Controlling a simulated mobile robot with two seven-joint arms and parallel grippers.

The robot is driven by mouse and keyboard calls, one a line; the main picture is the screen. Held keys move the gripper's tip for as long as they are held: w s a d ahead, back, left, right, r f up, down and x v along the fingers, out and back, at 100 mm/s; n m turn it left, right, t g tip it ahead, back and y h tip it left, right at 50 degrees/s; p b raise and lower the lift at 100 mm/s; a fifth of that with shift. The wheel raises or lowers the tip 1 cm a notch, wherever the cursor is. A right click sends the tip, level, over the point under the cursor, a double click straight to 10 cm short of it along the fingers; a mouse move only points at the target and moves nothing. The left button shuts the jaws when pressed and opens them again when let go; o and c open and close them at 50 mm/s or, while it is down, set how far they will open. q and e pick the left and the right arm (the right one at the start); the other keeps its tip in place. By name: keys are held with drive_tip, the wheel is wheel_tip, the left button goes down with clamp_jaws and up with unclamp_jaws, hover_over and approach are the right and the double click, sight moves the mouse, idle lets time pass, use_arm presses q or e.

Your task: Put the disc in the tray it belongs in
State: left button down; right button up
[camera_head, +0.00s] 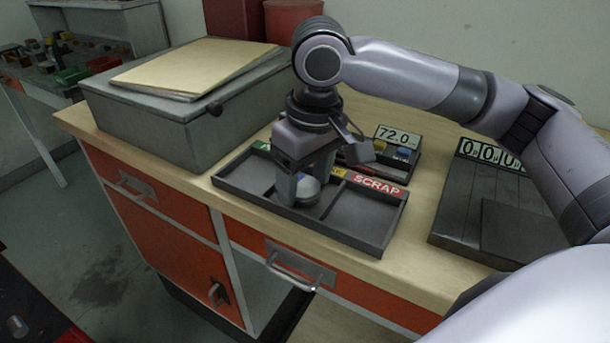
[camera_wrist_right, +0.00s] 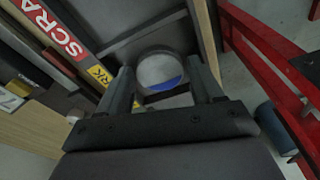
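The disc (camera_head: 308,190) is round and pale grey, with a blue mark on its face. It sits between the two fingers of my right gripper (camera_head: 304,186), which looks shut on it, low over the middle compartment of the dark sorting tray (camera_head: 385,239). In the right wrist view the disc (camera_wrist_right: 158,68) fills the space between the fingertips (camera_wrist_right: 160,85). The tray has a green label on the left, a yellow one in the middle, partly hidden, and a red SCRAP label on the right. Whether the disc touches the tray floor is unclear. My left gripper is not visible.
A device reading 72.0 (camera_head: 397,137) stands behind the tray. A dark unit with a digit display (camera_head: 480,200) is to the right. A grey box (camera_head: 165,125) with folders on top is to the left. The tray lies near the bench's front edge.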

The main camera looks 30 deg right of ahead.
sight(312, 192)
wheel_tip(312, 192, up, 12)
drive_tip(key=s+p, duration=0.1)
drive_tip(key=shift+s+d+p, duration=0.2)
drive_tip(key=shift+p, duration=0.15)
idle(0.6)
